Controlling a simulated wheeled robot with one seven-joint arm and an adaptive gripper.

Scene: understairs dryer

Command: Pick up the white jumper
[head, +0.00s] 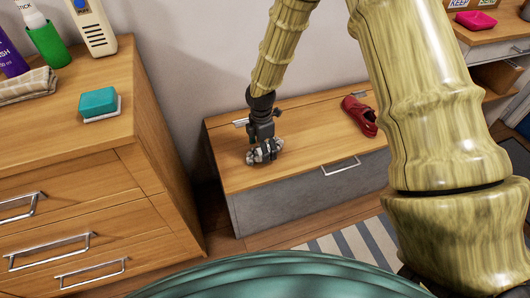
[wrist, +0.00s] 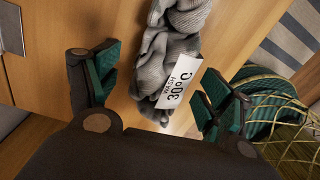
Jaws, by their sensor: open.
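A crumpled, ribbed, pale grey-white knitted garment, which looks like the white jumper (wrist: 182,48), lies on the wooden top of the low bench. My gripper (wrist: 157,88) is open, with one finger on each side of the garment's near end and tag. Neither finger visibly grips it. In the head view my gripper (head: 264,148) points down over the bench top, and only a little of the garment shows around it.
The low bench (head: 310,118) has a grey drawer front and a red shoe (head: 359,115) at right. A wooden chest (head: 80,160) stands at left with a teal sponge (head: 98,103) and bottles on it. Bench top around my gripper is mostly clear.

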